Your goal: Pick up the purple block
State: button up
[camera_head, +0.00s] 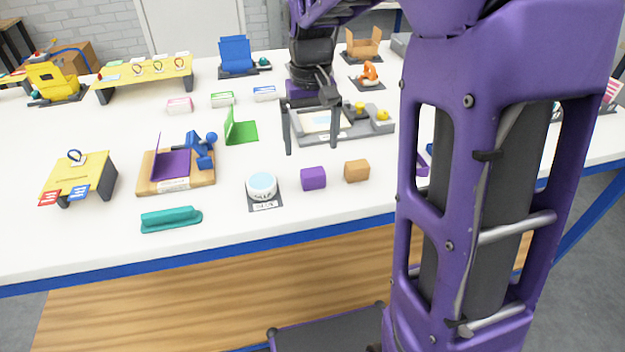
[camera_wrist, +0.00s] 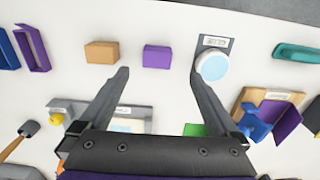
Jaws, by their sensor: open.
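The purple block (camera_head: 313,178) sits on the white table near its front edge, between a round light-blue-topped button and an orange-brown block (camera_head: 357,171). In the wrist view the purple block (camera_wrist: 157,56) lies beyond the fingertips, roughly centred between them. My gripper (camera_head: 312,150) is open and empty, above the table and behind the purple block in the head view. In the wrist view its two fingers (camera_wrist: 158,72) are spread wide, with nothing between them. The purple block is fully visible and apart from its neighbours.
The round button (camera_head: 261,187) stands left of the purple block. A grey tray (camera_head: 350,136) with yellow knobs lies behind the gripper. A teal handle (camera_head: 171,219) and a wooden board with a blue clamp (camera_head: 176,187) are further left. The white table's blue front edge (camera_head: 200,252) is close.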

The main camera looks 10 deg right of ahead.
aim_at(313, 171)
jog(key=f, duration=0.3)
jog(key=f+b, duration=0.1)
jog(key=f, duration=0.5)
jog(key=shift+w+d, duration=0.2)
jog(key=shift+d, duration=0.05)
